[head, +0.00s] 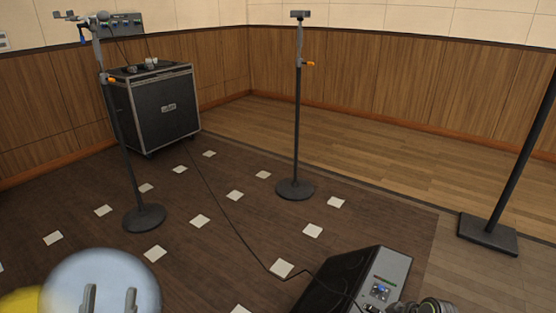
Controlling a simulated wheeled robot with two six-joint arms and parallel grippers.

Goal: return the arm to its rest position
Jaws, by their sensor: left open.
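My left gripper (109,298) is at the bottom left corner of the head view. The lower end of the gripper is cut off by the picture edge. I see no right gripper. A dark console (347,277) with a small lit panel sits at the bottom, right of the middle; its lower part is cut off.
A microphone stand (123,150) is at left, another stand (297,130) near the middle, and a dark pole (521,155) at right. A black case (157,115) stands by the wall. A cable crosses the floor. Open floor lies between them.

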